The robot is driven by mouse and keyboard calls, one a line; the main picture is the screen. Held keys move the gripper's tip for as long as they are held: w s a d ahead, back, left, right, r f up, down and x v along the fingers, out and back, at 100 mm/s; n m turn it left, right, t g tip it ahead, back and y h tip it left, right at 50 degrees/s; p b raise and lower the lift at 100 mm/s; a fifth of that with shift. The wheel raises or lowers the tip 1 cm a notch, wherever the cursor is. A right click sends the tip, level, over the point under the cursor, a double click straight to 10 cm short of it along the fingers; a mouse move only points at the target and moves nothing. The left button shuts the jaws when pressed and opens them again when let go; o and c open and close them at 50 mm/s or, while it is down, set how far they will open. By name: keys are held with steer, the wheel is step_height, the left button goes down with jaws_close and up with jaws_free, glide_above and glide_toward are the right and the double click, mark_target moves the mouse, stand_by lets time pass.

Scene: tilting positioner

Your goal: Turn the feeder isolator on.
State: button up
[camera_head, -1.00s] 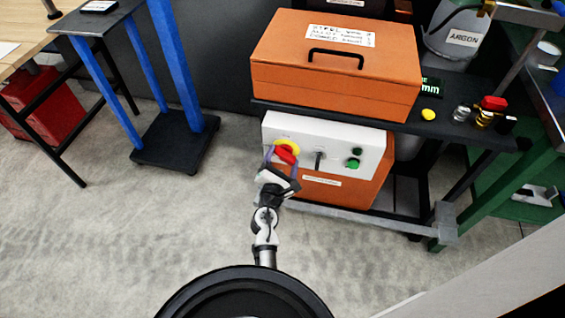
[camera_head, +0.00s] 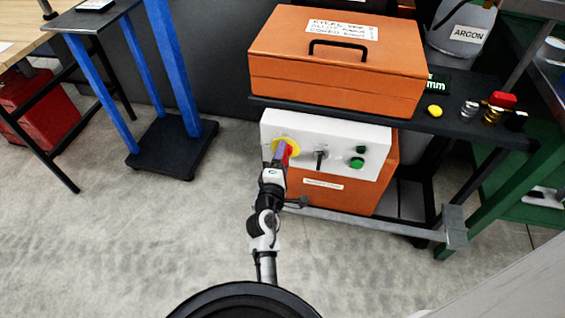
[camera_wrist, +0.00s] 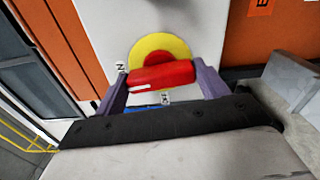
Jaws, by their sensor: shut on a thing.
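The feeder isolator is a red handle on a yellow disc (camera_head: 289,143) at the left of a white panel. In the wrist view the red handle (camera_wrist: 162,76) lies nearly level across the picture, in front of the yellow disc (camera_wrist: 160,46). My gripper (camera_head: 281,152) reaches up to it from below. In the wrist view its two purple fingers (camera_wrist: 162,84) stand at the two ends of the handle, shut on it. Small letter labels sit on the panel by the disc; the lower one is partly hidden and hard to read.
The white panel (camera_head: 340,136) also carries a black lever switch (camera_head: 320,159) and green buttons (camera_head: 357,163). An orange toolbox (camera_head: 335,75) stands on the dark shelf above. A grey rail (camera_head: 400,228) runs below right.

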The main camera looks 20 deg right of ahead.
steer(key=shift+m, duration=0.5)
steer(key=shift+b, duration=0.3)
steer(key=o, duration=1)
steer(key=shift+s+a, duration=0.1)
